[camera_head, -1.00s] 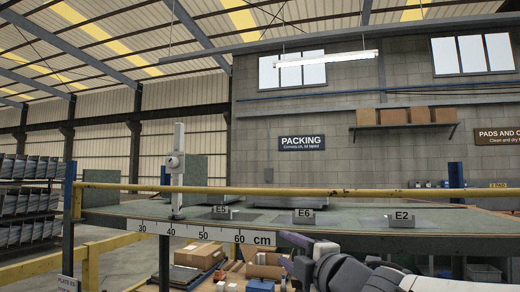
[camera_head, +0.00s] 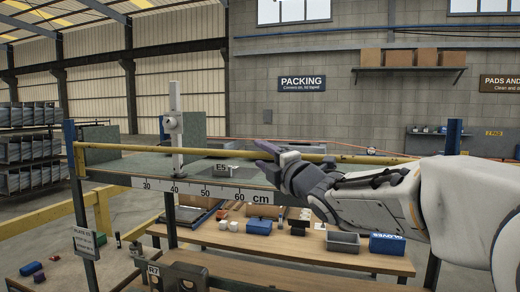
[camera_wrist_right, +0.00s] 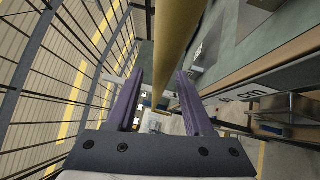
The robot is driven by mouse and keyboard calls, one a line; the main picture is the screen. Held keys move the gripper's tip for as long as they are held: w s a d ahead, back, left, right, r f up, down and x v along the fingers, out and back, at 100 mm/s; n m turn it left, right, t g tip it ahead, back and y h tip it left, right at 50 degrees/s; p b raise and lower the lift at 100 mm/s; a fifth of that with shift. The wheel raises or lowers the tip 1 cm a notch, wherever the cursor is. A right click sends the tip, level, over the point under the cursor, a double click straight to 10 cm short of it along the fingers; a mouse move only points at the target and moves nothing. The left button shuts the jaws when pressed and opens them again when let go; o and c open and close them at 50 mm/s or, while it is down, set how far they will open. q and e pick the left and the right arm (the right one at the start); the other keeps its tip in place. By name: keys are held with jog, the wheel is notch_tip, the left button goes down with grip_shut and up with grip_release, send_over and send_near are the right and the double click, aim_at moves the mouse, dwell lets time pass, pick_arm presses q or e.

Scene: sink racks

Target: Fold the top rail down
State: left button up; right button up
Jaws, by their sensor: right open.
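The top rail (camera_head: 130,149) is a long yellow bar running level across the head view, just above the grey-green bench top with the cm scale. My right gripper (camera_head: 272,150) reaches in from the right and is at the rail, with its purple fingers pointing left. In the right wrist view the rail (camera_wrist_right: 176,45) runs between the two open purple fingers (camera_wrist_right: 160,80), with a gap visible on the left side. I cannot tell if either finger touches it. My left gripper is not in view.
A white upright post (camera_head: 176,135) stands by the rail on the left. Below, a wooden shelf (camera_head: 300,252) holds blue boxes, a grey tray (camera_head: 342,241) and cups. A blue post (camera_head: 453,136) stands at right.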

jog(key=shift+w+a, duration=0.1)
jog(key=shift+w, duration=0.15)
grip_shut()
dwell(1.4)
